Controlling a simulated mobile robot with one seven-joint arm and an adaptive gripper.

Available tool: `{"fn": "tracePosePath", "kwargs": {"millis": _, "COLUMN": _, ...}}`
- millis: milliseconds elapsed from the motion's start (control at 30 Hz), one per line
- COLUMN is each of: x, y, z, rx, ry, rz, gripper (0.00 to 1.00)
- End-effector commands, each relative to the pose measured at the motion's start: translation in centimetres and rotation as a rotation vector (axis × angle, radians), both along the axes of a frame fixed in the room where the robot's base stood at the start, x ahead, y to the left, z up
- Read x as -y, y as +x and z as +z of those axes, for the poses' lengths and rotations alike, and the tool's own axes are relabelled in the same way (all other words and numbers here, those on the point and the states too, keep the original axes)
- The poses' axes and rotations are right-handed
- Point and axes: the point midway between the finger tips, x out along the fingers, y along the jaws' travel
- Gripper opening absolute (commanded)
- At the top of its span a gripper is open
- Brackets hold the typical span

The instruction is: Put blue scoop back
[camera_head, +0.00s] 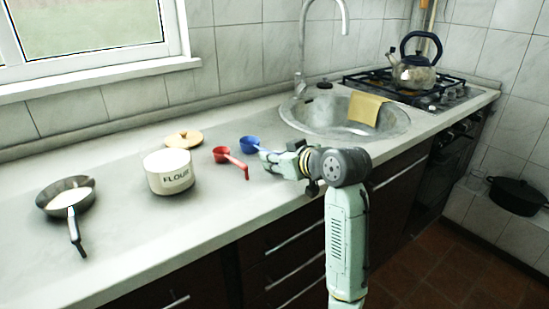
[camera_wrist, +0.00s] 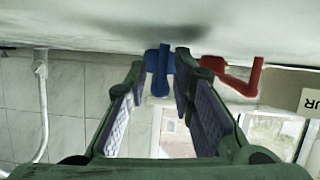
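The blue scoop (camera_head: 249,144) lies on the counter near the sink, just left of my gripper (camera_head: 272,157). In the wrist view the blue scoop (camera_wrist: 158,70) shows beyond and between the tips of my gripper (camera_wrist: 161,75). The two fingers are apart with a clear gap, and I cannot tell whether either touches the scoop. The red scoop (camera_head: 231,160) lies to the left of the blue one; it also shows in the wrist view (camera_wrist: 240,78). The cream pot marked FLOUR (camera_head: 168,174) stands open further left. Its wooden lid (camera_head: 184,139) lies behind it.
A kettle (camera_head: 414,73) stands on the stove. The counter front between pan and pot is clear.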

Motion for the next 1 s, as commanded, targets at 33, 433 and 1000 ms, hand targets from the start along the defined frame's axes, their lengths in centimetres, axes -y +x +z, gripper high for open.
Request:
{"fn": "tracePosePath", "kwargs": {"millis": 33, "x": 0.0, "y": 0.0, "z": 0.0, "rx": 0.0, "ry": 0.0, "rz": 0.0, "gripper": 0.28}}
{"fn": "tracePosePath", "kwargs": {"millis": 433, "x": 0.0, "y": 0.0, "z": 0.6, "rx": 0.001, "ry": -0.001, "rz": 0.0, "gripper": 0.3}}
{"fn": "tracePosePath", "kwargs": {"millis": 1000, "x": 5.7, "y": -7.9, "z": 4.3, "rx": 0.002, "ry": 0.001, "rz": -0.002, "gripper": 0.3}}
